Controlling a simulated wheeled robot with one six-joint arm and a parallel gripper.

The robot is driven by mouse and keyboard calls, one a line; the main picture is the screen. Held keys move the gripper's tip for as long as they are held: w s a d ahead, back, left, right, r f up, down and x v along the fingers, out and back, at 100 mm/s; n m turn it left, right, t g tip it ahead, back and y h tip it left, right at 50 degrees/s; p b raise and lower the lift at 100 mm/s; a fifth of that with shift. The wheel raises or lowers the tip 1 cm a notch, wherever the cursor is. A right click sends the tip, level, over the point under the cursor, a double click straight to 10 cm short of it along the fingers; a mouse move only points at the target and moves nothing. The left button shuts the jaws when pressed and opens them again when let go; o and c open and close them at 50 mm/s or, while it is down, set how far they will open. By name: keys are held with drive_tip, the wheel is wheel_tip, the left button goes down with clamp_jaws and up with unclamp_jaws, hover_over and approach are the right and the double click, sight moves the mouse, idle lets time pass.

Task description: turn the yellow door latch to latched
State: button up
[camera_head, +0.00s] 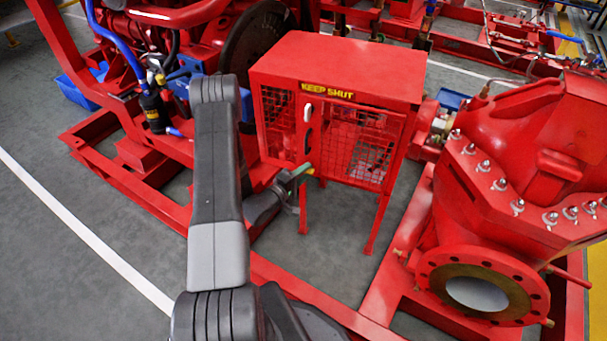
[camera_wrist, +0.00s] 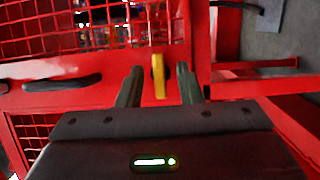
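The yellow door latch (camera_wrist: 159,76) sits on the red door frame in the wrist view, its length pointing from the frame toward my gripper. In the head view only a small yellow piece (camera_head: 309,170) of it shows at the lower left of the door. My gripper (camera_wrist: 160,70) is open, with one finger on each side of the latch and a visible gap on both sides. In the head view my gripper (camera_head: 300,179) is at the cabinet's lower door edge. Whether the fingers touch the door behind is unclear.
The red cabinet (camera_head: 345,64) carries a "KEEP SHUT" label (camera_head: 328,89) and a mesh door (camera_head: 365,150). A red pump with a flange (camera_head: 482,287) stands right, an engine (camera_head: 165,40) left. Red base rails (camera_head: 405,255) run below.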

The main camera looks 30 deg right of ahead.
drive_tip(key=shift+c, duration=0.2)
clamp_jaws()
drive_tip(key=m+t+y+b, duration=0.1)
drive_tip(key=m+y+b, duration=0.1)
drive_tip(key=m+b, duration=0.1)
drive_tip(key=m+t+y+b, duration=0.1)
drive_tip(key=m+y+b, duration=0.1)
drive_tip(key=m+b, duration=0.2)
drive_tip(key=m+t+y+b, duration=0.1)
drive_tip(key=m+y+b, duration=0.1)
drive_tip(key=m+b, duration=0.2)
drive_tip(key=shift+s+d+r+m+y, duration=0.1)
drive_tip(key=shift+m+y, duration=0.05)
drive_tip(key=shift+m, duration=0.3)
drive_tip(key=shift+s+d+m+y, duration=0.1)
drive_tip(key=shift+m+y, duration=0.05)
drive_tip(key=shift+m, duration=0.3)
drive_tip(key=shift+r+m+b, duration=0.15)
drive_tip(key=shift+m+b, duration=0.15)
drive_tip(key=shift+b, duration=0.45)
drive_tip(key=shift+r+t, duration=0.1)
drive_tip(key=shift+t, duration=0.2)
